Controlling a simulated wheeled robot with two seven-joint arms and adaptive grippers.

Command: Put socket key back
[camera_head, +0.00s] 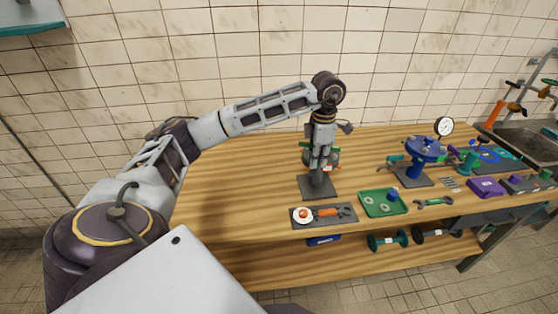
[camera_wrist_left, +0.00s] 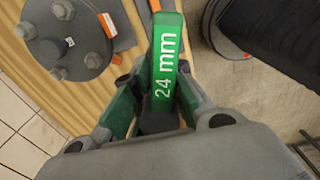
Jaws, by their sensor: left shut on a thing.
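My left gripper (camera_head: 320,165) points down over the left part of the wooden workbench, in front of the tiled wall. In the left wrist view, the left gripper (camera_wrist_left: 150,118) is shut on a green tool marked "24 mm" (camera_wrist_left: 165,60), which I take to be the socket key. Its lower part is hidden between the fingers. In the head view I cannot make the tool out clearly. A dark square-based stand (camera_head: 318,190) is just below the gripper, partly hidden by it. My right gripper is not in view.
A dark tray (camera_head: 345,220) with an orange-handled tool lies in front of the stand. A green tray (camera_head: 383,211), a green wrench (camera_head: 434,202) and a blue flanged fitting (camera_head: 425,150) are to the right. The bench's left end (camera_head: 225,185) is clear.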

